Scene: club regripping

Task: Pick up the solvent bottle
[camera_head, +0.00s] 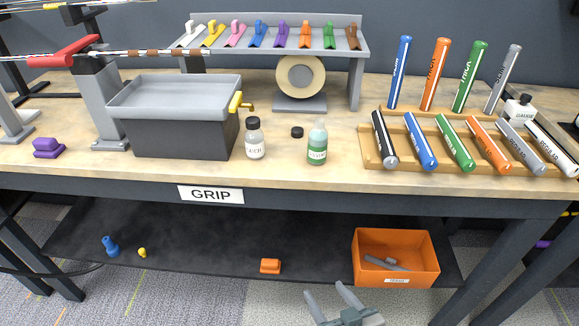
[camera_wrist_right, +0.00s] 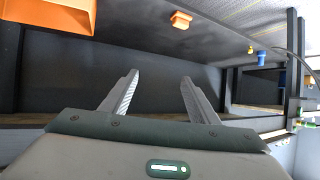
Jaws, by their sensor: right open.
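The green bottle (camera_head: 317,142) with a pale top stands upright on the bench; its small label is hard to read, but it seems to be the solvent bottle. A clear bottle with a black cap (camera_head: 254,138) stands to its left, near the grey basin. My right gripper (camera_head: 326,287) is open and empty, low in front of the bench, well below the bottle. The right wrist view shows its two fingers apart (camera_wrist_right: 159,78) with nothing between them. My left gripper is not in view.
A grey basin (camera_head: 130,95) with a yellow tap stands left. A black cap (camera_head: 297,132) lies between the bottles. Wooden racks of grips (camera_head: 370,162) stand right. The bench front edge (camera_head: 330,188) lies between gripper and bottle. An orange bin (camera_head: 365,268) sits on the lower shelf.

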